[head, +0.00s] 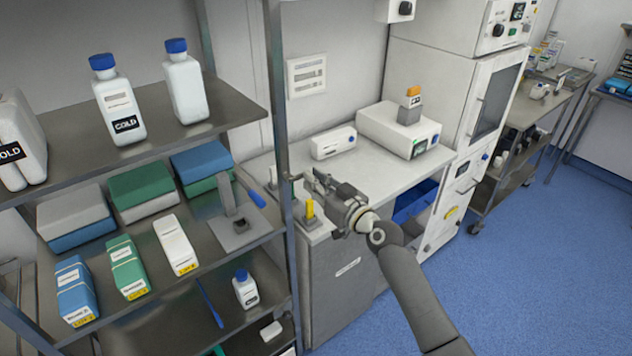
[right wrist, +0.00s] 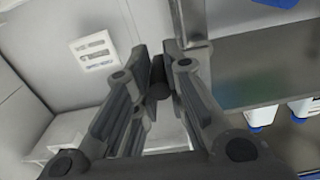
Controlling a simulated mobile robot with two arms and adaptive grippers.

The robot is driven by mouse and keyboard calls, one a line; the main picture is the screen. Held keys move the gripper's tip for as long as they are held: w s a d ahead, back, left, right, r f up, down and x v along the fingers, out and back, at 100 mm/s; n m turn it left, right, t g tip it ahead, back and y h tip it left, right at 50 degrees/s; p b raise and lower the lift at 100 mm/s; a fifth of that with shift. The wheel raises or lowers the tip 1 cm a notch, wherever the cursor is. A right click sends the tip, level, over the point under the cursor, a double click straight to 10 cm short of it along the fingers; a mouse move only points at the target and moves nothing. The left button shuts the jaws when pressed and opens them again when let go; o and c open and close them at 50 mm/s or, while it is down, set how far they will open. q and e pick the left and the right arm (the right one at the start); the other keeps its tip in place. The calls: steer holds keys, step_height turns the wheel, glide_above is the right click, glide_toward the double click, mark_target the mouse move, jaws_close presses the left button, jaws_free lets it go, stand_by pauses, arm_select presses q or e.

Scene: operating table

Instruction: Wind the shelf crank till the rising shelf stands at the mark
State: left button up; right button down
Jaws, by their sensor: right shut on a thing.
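My right gripper (head: 325,186) is beside the front post of the steel shelf rack. In the right wrist view its fingers (right wrist: 158,92) are closed around a short dark cylinder, the crank handle (right wrist: 158,76), close to the rack post (right wrist: 194,65). The rest of the crank is mostly hidden by the gripper. The rack has an upper shelf (head: 165,142) with white bottles and a middle shelf (head: 215,262) with boxes and packs. I cannot tell which shelf is the rising one, and I cannot make out the mark. My left gripper is not in view.
A counter (head: 375,165) behind the gripper holds a white instrument (head: 385,128) and a small white box (head: 333,143). A yellow-topped item (head: 309,209) stands close by the gripper. A blue-handled device (head: 235,215) sits on the middle shelf's right end. Blue floor (head: 530,270) is clear at right.

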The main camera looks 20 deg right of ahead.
steer(key=shift+f+m, duration=0.2)
steer(key=shift+m, duration=0.3)
stand_by(0.4)
steer(key=shift+s+a+f+m+b, duration=0.15)
steer(key=shift+f+m+b, duration=0.45)
steer(key=shift+m, duration=0.5)
steer(key=shift+s+a+f+m, duration=0.15)
steer(key=shift+a+f+m, duration=0.35)
steer(key=shift+m, duration=1.5)
steer(key=shift+s+a+f+m, duration=0.2)
steer(key=shift+a+f+m, duration=0.35)
steer(key=shift+m, duration=1.45)
steer(key=shift+s+a+f+m, duration=0.15)
steer(key=shift+a+f+m, duration=0.35)
steer(key=shift+m, duration=1.5)
steer(key=c, duration=1.6)
jaws_free()
steer(key=shift+o, duration=0.9)
steer(key=shift+r, duration=0.15)
